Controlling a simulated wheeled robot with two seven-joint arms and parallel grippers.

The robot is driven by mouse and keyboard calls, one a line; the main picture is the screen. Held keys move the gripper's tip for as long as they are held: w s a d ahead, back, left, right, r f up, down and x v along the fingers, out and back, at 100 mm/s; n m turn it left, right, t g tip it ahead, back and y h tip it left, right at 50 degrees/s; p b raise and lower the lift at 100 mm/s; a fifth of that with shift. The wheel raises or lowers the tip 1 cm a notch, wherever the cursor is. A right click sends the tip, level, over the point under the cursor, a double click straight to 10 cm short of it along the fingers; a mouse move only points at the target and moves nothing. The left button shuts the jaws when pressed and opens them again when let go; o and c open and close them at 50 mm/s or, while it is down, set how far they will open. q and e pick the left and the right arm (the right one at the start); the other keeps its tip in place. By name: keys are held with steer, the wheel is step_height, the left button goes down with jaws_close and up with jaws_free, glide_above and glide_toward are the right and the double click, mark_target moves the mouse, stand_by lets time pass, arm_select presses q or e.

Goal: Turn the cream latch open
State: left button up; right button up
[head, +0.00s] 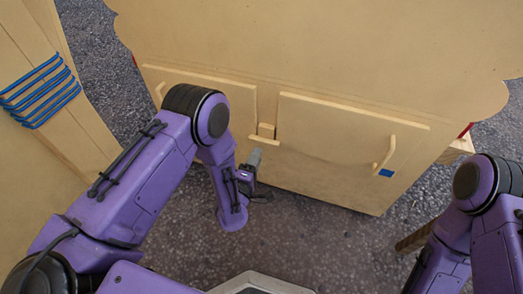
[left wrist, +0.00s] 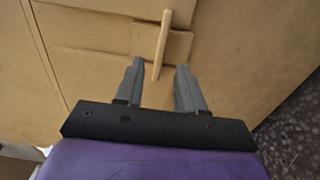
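The cream latch (head: 265,136) sits on the cream cabinet front between two doors. In the left wrist view, its bar (left wrist: 161,42) points almost straight down, leaning slightly, over a flat cream block. My left gripper (head: 254,158) is just in front of and below the latch. In the left wrist view, its two grey fingers (left wrist: 160,66) are apart, with the lower end of the bar appearing between their tips. Gaps show on both sides of the bar, and the fingers do not look closed on it. My right arm is at the right edge of the head view; its gripper is out of frame.
The right door (head: 335,150) has a cream handle (head: 386,152) and a blue square (head: 386,173). The left door (head: 235,97) is partly hidden by my left arm. A cream panel with blue rods (head: 40,92) stands at left. Dark speckled ground (head: 310,235) is clear below.

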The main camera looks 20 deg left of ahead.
mark_target(263, 143)
arm_select(q)
steer(key=w+b, duration=0.1)
steer(key=w, duration=0.4)
steer(key=shift+w+f, duration=0.1)
steer(key=shift+w+d, duration=0.1)
steer(key=shift+w, duration=0.4)
jaws_close()
